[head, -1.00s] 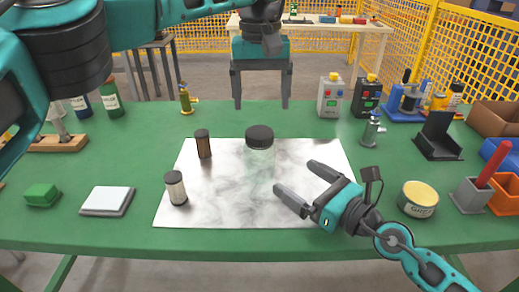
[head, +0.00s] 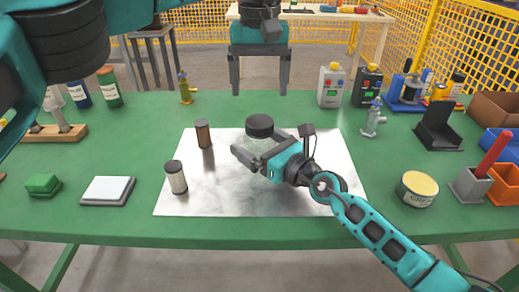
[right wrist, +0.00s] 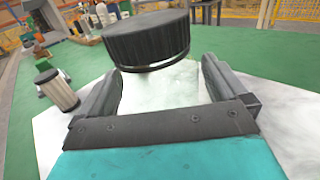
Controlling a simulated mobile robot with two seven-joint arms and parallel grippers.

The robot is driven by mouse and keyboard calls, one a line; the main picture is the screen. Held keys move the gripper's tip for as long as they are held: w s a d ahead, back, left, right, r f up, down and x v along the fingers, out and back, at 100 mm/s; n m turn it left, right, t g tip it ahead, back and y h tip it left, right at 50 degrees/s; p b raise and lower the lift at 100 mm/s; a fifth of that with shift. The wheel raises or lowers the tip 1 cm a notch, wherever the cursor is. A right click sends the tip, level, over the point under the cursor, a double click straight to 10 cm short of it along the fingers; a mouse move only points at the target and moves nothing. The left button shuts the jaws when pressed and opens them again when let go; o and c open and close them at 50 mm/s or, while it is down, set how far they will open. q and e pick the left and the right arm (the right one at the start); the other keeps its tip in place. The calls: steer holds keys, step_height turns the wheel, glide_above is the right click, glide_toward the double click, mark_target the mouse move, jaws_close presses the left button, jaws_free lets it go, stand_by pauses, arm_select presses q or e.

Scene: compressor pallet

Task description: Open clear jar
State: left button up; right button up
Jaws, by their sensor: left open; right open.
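The clear jar with a black lid (head: 259,126) stands upright on the white marbled mat (head: 230,204). My right gripper (head: 254,154) is open at the jar, and its fingers hide most of the glass in the head view. In the right wrist view, the black lid (right wrist: 147,40) is above the fingers and the clear jar body (right wrist: 162,84) stands between them, with gaps visible.
A brown jar (head: 203,133) and a white jar with a dark lid (head: 176,177) stand on the mat left of the clear jar. A round tin (head: 417,189) is at the right. A white-topped block (head: 108,190) and green block (head: 43,184) lie at the left.

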mark_target(260, 121)
jaws_close()
stand_by(1.1)
arm_select(q)
steer(key=shift+f, duration=0.1)
steer(key=shift+f, duration=3.9)
steer(key=shift+c, duration=0.4)
